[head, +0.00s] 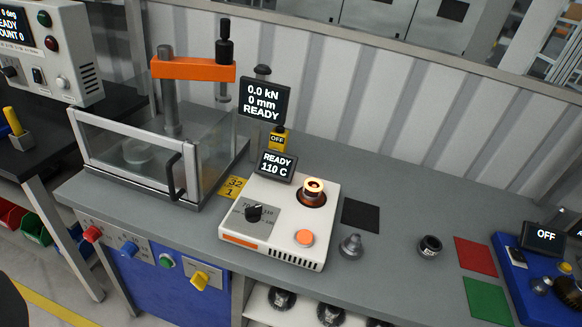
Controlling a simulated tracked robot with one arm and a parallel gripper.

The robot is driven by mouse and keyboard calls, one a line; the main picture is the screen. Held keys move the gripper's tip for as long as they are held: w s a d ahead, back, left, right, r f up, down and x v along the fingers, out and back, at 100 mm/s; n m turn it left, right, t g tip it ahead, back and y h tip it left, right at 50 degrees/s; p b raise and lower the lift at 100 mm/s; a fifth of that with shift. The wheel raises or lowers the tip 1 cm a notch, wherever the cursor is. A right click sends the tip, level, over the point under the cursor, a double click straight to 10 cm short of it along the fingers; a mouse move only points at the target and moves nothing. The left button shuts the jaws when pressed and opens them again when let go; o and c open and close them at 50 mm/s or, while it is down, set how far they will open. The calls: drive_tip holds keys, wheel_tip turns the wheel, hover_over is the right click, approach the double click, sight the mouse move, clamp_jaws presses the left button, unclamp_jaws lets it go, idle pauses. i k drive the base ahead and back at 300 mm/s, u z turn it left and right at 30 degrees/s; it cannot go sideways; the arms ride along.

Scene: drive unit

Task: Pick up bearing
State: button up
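A small metallic ring with a bright, glowing top, which looks like the bearing (313,190), sits on the round dark plate of a white heater (272,247). The heater's display (276,165) reads READY 110 C. A second ring-like metal part with a dark hole (430,247) stands on the grey bench to the right; I cannot tell whether it is also a bearing. My gripper is not in view.
A stepped metal part (351,245) stands right of the heater, near a black pad (361,215). Red (475,255) and green (487,298) pads lie farther right, beside a blue device (548,285). A press with clear guard (137,155) stands left. The grey bench (395,275) has free room.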

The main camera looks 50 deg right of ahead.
sight(311, 195)
drive_tip(key=z, duration=0.65)
drive_tip(key=i, duration=1.4)
drive_tip(key=z, duration=0.85)
